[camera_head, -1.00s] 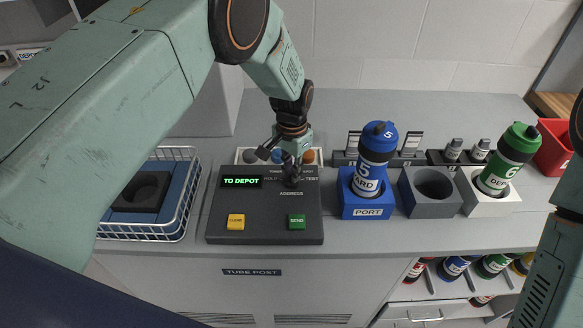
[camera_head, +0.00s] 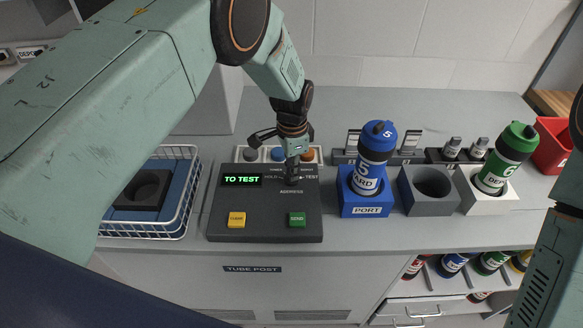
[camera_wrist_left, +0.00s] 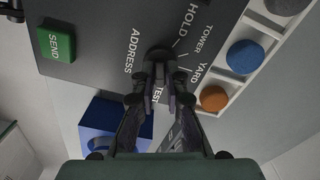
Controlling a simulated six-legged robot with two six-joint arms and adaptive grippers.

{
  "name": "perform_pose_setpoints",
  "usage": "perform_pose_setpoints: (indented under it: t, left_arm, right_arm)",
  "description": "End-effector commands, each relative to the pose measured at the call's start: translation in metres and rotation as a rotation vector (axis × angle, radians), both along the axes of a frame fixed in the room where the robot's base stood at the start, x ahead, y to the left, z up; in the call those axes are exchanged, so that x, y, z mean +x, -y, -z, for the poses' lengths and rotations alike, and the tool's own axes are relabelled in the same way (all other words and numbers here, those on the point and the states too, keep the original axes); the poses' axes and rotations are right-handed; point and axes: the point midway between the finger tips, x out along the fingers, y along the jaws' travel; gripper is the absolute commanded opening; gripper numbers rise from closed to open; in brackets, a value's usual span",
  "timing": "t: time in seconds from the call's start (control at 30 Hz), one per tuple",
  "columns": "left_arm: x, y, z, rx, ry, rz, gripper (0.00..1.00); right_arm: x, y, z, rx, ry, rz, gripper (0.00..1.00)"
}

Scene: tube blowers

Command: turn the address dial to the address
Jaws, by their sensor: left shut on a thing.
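The dark control panel (camera_head: 265,210) sits on the counter, and its green display (camera_head: 241,181) reads "TO TEST". The address dial (camera_wrist_left: 158,54) is a dark round knob in the left wrist view, ringed by the labels HOLD, TOWER, YARD and TEST, with ADDRESS printed beside it. My left gripper (camera_wrist_left: 158,78) points down at the panel and is shut on the dial, hiding part of it. In the head view, my left gripper (camera_head: 292,178) covers the dial. Only part of my right arm shows at the right edge; its gripper is out of view.
The panel has a yellow button (camera_head: 236,220) and a green SEND button (camera_head: 297,219). A blue PORT holder (camera_head: 366,211) with a blue canister (camera_head: 374,158) stands close on the right. A grey empty holder (camera_head: 430,190) and a white holder with a green canister (camera_head: 508,158) follow. A wire basket (camera_head: 188,190) is left.

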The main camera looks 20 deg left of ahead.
Motion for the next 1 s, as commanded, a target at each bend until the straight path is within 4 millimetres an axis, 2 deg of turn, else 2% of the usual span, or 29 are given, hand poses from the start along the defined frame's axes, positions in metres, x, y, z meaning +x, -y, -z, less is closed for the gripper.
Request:
perform_pose_setpoints:
  t: [0.3,0.33,0.57,0.87,1.0]
  left_arm:
    - [0.000,0.002,0.002,-0.002,0.001,0.004,0.00]
    - [0.000,0.002,0.002,-0.002,0.001,0.004,0.15]
    - [0.000,0.001,0.001,0.000,0.000,0.003,0.34]
    - [0.000,0.000,-0.001,0.000,0.000,0.002,0.35]
    - [0.001,0.001,-0.013,0.000,0.004,0.002,0.35]
  right_arm:
    - [0.000,0.000,0.000,0.000,0.000,0.000,0.40]
    - [0.000,0.000,0.000,0.000,0.000,0.000,0.40]
    - [0.000,0.000,0.000,0.000,0.000,0.000,0.40]
    - [0.000,0.000,0.000,0.000,0.000,0.000,0.40]
    - [0.000,0.000,0.000,0.000,0.000,0.000,0.40]
